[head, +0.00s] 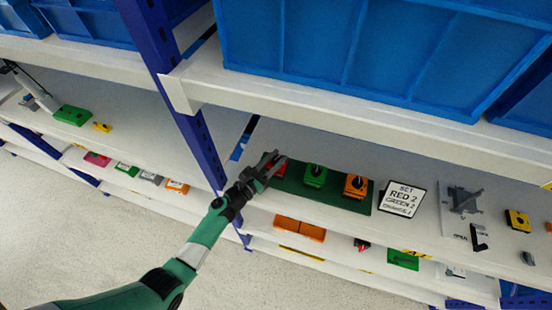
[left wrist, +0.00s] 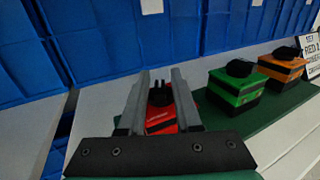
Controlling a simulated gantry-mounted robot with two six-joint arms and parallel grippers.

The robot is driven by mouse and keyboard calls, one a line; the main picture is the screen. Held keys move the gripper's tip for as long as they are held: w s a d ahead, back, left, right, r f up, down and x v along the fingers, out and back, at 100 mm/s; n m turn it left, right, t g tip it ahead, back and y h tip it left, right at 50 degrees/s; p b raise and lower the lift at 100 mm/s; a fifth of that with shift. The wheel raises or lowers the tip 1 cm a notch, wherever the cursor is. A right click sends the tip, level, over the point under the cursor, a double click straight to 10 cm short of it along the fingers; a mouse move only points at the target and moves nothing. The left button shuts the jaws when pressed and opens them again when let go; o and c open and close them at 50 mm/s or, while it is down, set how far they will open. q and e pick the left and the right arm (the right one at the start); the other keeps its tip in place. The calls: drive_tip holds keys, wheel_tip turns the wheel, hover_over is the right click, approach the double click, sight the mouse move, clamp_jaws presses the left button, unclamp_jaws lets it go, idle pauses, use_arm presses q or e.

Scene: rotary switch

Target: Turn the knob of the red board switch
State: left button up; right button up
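The red switch (head: 280,173) sits at the left end of a dark green board (head: 335,196) on the shelf, partly hidden by my left gripper (head: 272,162). In the left wrist view the red switch (left wrist: 161,118) shows between the two grey fingers of my left gripper (left wrist: 160,76). Its dark knob (left wrist: 160,95) shows in the gap between the fingers. The fingers are apart, and I cannot tell whether either touches the switch. My right gripper is in no view.
A green switch (head: 315,176) and an orange switch (head: 356,186) stand to the right on the same board. A sign (head: 402,198) beside it reads SET RED 2, GREEN 2; its last line is blurred. A blue post (head: 190,110) stands left. Blue bins (head: 390,50) fill the shelf above.

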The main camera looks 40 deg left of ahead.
use_arm(q)
clamp_jaws()
drive_tip(key=shift+a+r+m+h+p, duration=0.15)
drive_tip(key=shift+m+h+p, duration=0.35)
drive_tip(key=shift+h, duration=0.4)
drive_tip(key=shift+m+h+b, duration=0.3)
drive_tip(key=shift+m+h, duration=0.7)
drive_tip(key=shift+h, duration=0.4)
drive_tip(key=shift+o, duration=1.4)
unclamp_jaws()
